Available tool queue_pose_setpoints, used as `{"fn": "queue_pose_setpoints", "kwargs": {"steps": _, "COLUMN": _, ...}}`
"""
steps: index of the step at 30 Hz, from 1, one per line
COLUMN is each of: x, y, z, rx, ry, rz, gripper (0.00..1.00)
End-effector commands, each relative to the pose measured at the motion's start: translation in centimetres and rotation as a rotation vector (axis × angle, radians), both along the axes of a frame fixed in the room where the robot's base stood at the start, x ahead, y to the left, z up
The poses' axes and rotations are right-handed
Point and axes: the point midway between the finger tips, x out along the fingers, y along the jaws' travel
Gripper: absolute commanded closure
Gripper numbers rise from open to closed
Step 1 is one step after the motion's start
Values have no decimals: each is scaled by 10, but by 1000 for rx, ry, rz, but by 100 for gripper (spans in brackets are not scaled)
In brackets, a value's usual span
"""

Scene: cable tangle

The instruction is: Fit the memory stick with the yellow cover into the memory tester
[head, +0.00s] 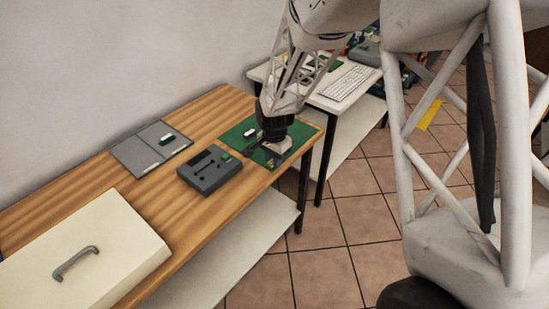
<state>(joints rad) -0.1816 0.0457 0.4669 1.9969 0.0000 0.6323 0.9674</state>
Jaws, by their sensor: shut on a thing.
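My gripper (271,158) is over the right part of the green mat (237,131), pointing down. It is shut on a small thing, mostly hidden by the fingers. A hint of yellow shows there, which fits the memory stick with the yellow cover, but it is too small to be sure. The memory tester is probably the dark grey box (209,181) on the wooden table, left of my gripper and apart from it. A small green piece (223,155) sits at its back right edge. Another small stick with a white cover (249,133) lies on the mat.
A grey tray (137,155) with a white and green stick (168,139) lies at the back left. A cream case with a handle (75,262) fills the near left of the wooden table (190,222). A white table with a keyboard (347,83) stands behind.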

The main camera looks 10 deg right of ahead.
Motion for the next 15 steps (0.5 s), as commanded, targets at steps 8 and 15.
{"fn": "queue_pose_setpoints", "kwargs": {"steps": 8, "x": 5, "y": 21, "z": 7, "rx": 0, "ry": -1, "rz": 3, "gripper": 100}}
{"fn": "queue_pose_setpoints", "kwargs": {"steps": 15, "x": 11, "y": 65, "z": 21, "rx": 1, "ry": -2, "rz": 5, "gripper": 100}}
